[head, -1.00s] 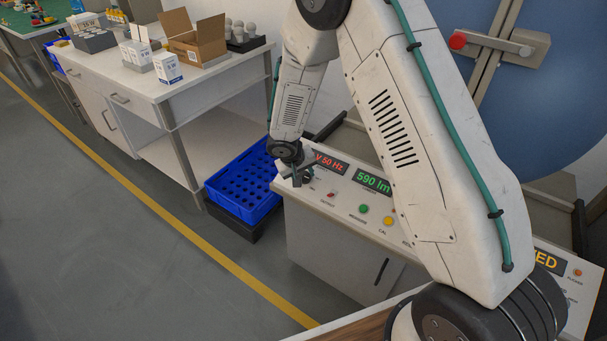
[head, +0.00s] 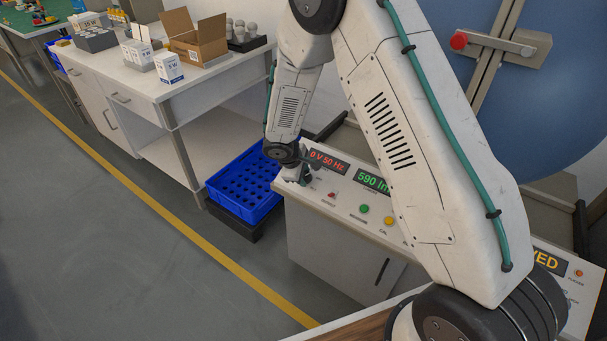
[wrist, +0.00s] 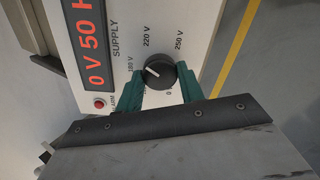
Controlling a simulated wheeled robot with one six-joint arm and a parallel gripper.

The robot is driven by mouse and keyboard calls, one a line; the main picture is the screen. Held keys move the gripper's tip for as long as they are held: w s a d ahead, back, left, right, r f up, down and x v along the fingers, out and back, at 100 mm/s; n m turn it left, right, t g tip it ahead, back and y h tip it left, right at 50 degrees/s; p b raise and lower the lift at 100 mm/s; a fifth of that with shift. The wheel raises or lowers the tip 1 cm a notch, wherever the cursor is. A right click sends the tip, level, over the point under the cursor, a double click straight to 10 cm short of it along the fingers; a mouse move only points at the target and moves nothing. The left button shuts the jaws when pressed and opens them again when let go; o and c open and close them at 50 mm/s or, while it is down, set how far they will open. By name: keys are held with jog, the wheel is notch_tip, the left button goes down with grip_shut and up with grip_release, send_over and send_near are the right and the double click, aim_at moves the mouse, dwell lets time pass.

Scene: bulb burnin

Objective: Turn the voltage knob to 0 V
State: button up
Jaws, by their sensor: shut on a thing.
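The voltage knob (wrist: 160,72) is round and black, on the white supply panel (wrist: 205,22). My gripper (wrist: 161,82) has its teal fingers on either side of the knob, shut on it. The knob's white pointer line slants toward the upper left in the wrist view, on the side of the 180 V label. 220 V and 250 V labels also show; other labels are partly hidden by the fingers. The supply display (wrist: 88,45) reads 0 V 50 H, cut at the frame edge; in the head view (head: 328,162) it reads 0 V 50 Hz. My wrist hides the knob there.
The green display (head: 373,181) reads 590 lm, partly covered by my arm. Green (head: 364,209) and yellow buttons line the panel. A blue crate (head: 237,190) stands left of the bench.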

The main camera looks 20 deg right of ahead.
jog(key=n, duration=0.7)
jog(key=shift+a, duration=0.1)
jog(key=n, duration=0.4)
jog(key=shift+t, duration=0.3)
jog(key=n, duration=0.4)
jog(key=shift+n, duration=0.3)
jog(key=n, duration=0.3)
jog(key=shift+n+t, duration=0.3)
jog(key=shift+n, duration=0.1)
jog(key=n, duration=0.3)
jog(key=shift+s+n, duration=0.1)
jog(key=shift+n, duration=0.2)
jog(key=n, duration=0.3)
jog(key=shift+n, duration=0.3)
jog(key=shift+r+n, duration=0.1)
jog(key=shift+n, duration=1.8)
